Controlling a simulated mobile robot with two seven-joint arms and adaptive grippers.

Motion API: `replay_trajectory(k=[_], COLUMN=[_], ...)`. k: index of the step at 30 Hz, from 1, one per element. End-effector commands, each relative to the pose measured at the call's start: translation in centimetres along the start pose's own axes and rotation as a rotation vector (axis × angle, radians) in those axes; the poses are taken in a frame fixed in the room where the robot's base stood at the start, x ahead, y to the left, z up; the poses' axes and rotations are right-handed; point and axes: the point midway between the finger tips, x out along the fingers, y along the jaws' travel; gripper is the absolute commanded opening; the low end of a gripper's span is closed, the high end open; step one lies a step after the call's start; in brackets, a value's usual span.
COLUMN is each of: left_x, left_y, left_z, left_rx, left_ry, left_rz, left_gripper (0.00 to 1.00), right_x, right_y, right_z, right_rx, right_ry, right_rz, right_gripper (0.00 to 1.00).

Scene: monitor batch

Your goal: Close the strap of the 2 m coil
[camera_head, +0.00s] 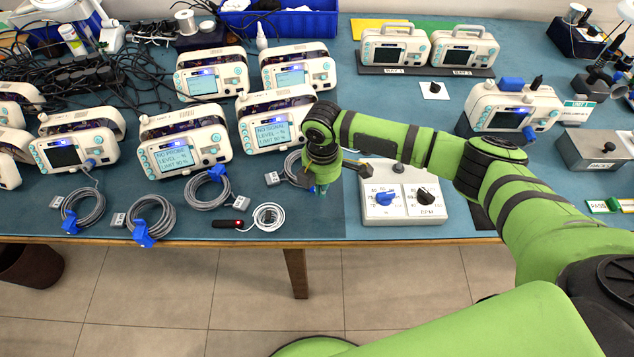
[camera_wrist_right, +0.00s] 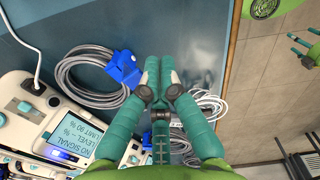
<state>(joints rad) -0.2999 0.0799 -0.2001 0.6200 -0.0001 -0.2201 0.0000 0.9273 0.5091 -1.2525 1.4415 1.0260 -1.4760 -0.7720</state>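Several grey cable coils with blue straps lie along the front of the table; I cannot read which is the 2 m one. One grey coil (camera_wrist_right: 85,65) lies beside my right gripper, its blue strap (camera_wrist_right: 123,72) just left of the fingers in the wrist view. The strap sticks out from the coil; the arm mostly hides it in the head view. My right gripper (camera_head: 318,188) points down there, fingers together and seemingly empty, as the wrist view (camera_wrist_right: 160,62) shows. My left gripper (camera_wrist_right: 305,46) shows only at the wrist view's right edge, fingers apart, over the floor.
Other strapped coils (camera_head: 152,220) lie to the left. A white coil (camera_head: 268,217) with a red-tipped probe lies near the table edge. Monitors (camera_head: 182,141) stand behind the coils. A knob box (camera_head: 402,208) stands right of the gripper.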

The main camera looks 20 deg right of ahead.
Motion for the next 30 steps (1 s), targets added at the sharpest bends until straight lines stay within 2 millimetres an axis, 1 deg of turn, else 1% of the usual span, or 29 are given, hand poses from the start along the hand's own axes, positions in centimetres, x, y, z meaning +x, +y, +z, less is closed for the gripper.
replay_trajectory(k=[8, 17, 26, 30], left_x=[0.0, 0.2, 0.2, 0.1], left_y=[0.0, 0.0, 0.0, 0.0], left_z=[0.0, 0.0, 0.0, 0.0], left_rx=[0.000, 0.000, 0.000, 0.000], left_ry=[0.000, 0.000, 0.000, 0.000], left_rz=[0.000, 0.000, 0.000, 0.000], left_gripper=[0.83, 0.83, 0.83, 0.83], right_x=[0.0, -0.6, -0.6, -0.8], right_y=[0.1, 1.5, 1.6, 2.0], right_z=[0.0, 0.0, 0.0, 0.0], right_rx=[0.000, 0.001, 0.000, 0.001], right_ry=[0.000, 0.000, 0.000, 0.000], right_rz=[0.000, 0.002, 0.001, 0.001], right_gripper=[0.00, 0.00, 0.00, 0.00])
